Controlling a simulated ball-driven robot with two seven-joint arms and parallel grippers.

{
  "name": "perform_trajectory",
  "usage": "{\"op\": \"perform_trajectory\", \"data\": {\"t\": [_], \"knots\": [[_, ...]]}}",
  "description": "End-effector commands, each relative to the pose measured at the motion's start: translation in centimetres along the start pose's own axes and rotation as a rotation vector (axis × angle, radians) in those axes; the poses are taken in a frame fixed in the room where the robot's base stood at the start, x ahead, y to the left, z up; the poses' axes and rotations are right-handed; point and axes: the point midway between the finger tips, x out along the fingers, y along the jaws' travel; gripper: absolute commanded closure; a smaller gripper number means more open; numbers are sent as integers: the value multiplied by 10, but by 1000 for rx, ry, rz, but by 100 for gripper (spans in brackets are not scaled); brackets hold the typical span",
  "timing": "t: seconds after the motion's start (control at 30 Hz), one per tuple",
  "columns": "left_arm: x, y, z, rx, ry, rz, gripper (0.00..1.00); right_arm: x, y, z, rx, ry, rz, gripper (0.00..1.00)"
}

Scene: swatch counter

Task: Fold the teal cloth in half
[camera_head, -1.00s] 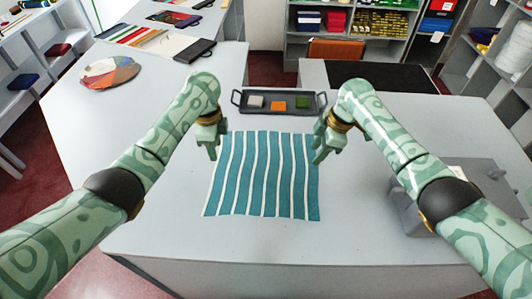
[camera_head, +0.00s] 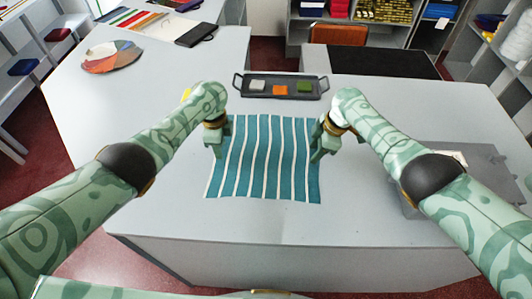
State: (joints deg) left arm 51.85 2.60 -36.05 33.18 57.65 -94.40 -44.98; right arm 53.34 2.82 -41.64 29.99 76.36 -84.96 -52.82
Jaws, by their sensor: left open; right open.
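The teal cloth (camera_head: 265,160) with white stripes lies flat and spread out on the pale counter. My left gripper (camera_head: 216,152) is open at the cloth's left edge, toward its far left corner. My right gripper (camera_head: 317,156) is open at the cloth's right edge, toward its far right corner. The grippers hide parts of both side edges. I cannot tell whether the fingertips touch the cloth.
A dark tray (camera_head: 281,87) with grey, orange and green swatches stands just beyond the cloth. A grey slab (camera_head: 470,172) lies at the right. A colour fan (camera_head: 111,57) lies at the back left. The counter (camera_head: 300,222) is clear in front of the cloth.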

Motion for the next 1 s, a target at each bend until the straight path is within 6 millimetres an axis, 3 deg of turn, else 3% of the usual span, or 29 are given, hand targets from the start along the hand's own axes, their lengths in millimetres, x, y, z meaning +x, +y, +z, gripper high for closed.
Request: {"op": "perform_trajectory", "data": {"t": [0.13, 0.43, 0.83, 1.0], "knots": [[3, 0, 0, 0, 0, 1, 58, 3, 0, 1, 1, 0, -1, 58], [2, 0, 0, -1, 0, 1, 100, 2, 0, 1, 2, -1, -1, 100], [1, 0, 0, -1, 0, 1, 100, 1, 0, 1, 2, -1, -1, 100], [-8, 0, 0, -1, 0, -1, 100, -7, 0, -2, 1, -1, 1, 100]]}}
